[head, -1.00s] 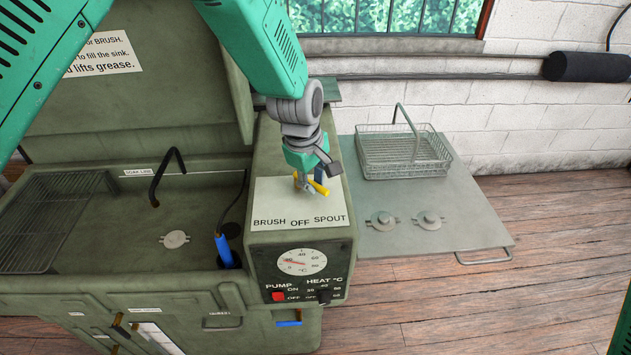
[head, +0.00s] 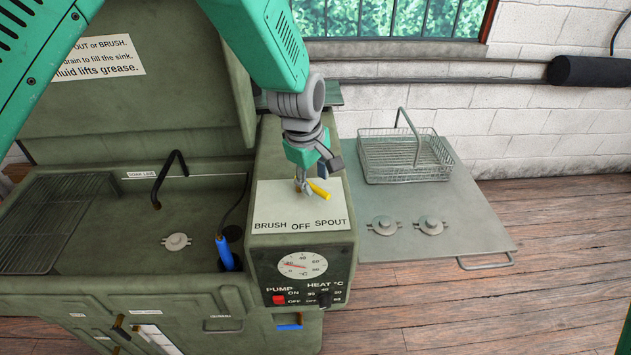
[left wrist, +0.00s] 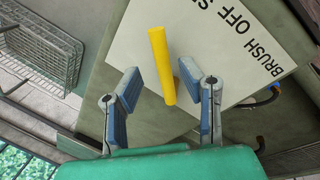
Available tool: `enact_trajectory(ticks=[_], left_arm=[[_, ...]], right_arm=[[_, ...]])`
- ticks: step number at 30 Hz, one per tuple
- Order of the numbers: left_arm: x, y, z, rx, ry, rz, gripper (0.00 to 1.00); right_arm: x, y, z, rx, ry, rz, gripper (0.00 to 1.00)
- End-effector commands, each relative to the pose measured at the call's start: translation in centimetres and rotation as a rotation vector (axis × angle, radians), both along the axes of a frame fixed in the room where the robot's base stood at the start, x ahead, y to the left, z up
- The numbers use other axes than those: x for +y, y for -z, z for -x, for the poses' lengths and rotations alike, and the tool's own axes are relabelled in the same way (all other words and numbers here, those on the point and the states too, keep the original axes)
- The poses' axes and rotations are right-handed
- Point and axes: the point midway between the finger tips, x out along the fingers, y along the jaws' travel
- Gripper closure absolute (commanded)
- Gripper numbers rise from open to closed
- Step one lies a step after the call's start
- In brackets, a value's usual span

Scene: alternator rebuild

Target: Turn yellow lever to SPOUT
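The yellow lever (head: 319,189) sits on the white label plate (head: 275,195) marked BRUSH, OFF and SPOUT. Its free end points right and forward, towards the SPOUT side. My left gripper (head: 303,184) is right at the lever, reaching down from above, and partly hides its pivot end. In the left wrist view, the two blue-padded fingers (left wrist: 160,84) are apart, with the lever (left wrist: 162,62) showing in the gap and space on both sides. I cannot tell whether the lever is at the fingertips' depth. My right gripper is not in view.
Below the plate are a temperature dial (head: 303,265), a red pump switch (head: 279,299) and a heat knob (head: 325,299). The sink with a black spout (head: 168,178) and blue brush (head: 224,252) lies left. A wire basket (head: 404,157) stands on the right shelf (head: 480,225).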

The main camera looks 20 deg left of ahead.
Motion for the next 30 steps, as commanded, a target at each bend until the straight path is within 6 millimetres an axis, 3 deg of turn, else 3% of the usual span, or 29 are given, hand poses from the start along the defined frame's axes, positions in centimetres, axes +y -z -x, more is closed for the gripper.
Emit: enact_trajectory(ticks=[9,15,30], left_arm=[[0.6,-6.8,1.0,-0.007,-0.001,0.001,0.66],[0.9,-9.4,1.4,-0.005,-0.001,0.001,0.66],[1.0,-10.0,1.6,-0.004,-0.001,0.002,0.66]], right_arm=[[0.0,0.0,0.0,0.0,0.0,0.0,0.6],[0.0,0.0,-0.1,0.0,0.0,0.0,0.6],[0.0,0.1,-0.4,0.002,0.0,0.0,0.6]])
